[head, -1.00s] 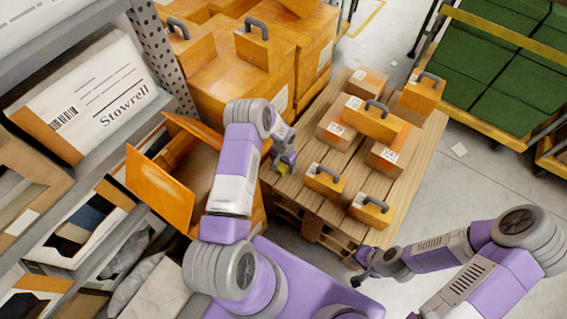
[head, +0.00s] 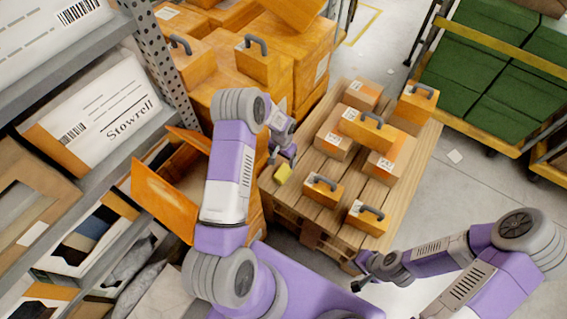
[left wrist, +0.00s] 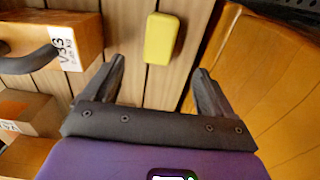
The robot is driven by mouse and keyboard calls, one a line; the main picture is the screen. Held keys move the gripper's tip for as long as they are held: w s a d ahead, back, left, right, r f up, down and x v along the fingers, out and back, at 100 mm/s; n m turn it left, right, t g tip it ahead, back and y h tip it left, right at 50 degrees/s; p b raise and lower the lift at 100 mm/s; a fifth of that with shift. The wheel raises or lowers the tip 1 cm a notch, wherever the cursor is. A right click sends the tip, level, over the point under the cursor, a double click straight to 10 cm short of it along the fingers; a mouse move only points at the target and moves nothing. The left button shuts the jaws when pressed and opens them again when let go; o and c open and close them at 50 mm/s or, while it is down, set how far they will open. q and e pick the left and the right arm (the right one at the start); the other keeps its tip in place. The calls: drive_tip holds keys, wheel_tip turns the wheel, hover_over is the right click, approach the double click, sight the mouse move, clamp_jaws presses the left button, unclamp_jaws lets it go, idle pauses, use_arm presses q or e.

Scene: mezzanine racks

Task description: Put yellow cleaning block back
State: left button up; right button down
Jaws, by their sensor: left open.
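The yellow cleaning block (head: 283,173) lies on the wooden pallet (head: 296,221), near its left edge. In the left wrist view the block (left wrist: 161,38) lies on the slats, beyond the fingertips and roughly between their lines, not touching them. My left gripper (head: 282,158) is just above and behind the block in the head view. It also shows in the left wrist view (left wrist: 160,75), its two fingers apart and empty. My right gripper (head: 360,272) is low by the pallet's front corner; its fingers are too small to read.
Several orange boxes with grey handles, such as one (head: 323,190), stand on the pallet right of the block. An open orange carton (head: 165,200) is to the left. Shelving (head: 80,65) fills the left side. A cart with green boxes (head: 480,75) is at the right.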

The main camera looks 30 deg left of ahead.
use_arm(q)
drive_tip(key=s+d+n+h, duration=0.3)
drive_tip(key=s+d+h, duration=0.1)
drive_tip(key=s+d, duration=1.6)
drive_tip(key=shift+s+f+t, duration=0.2)
drive_tip(key=shift+s+t, duration=0.1)
drive_tip(key=shift+s, duration=0.85)
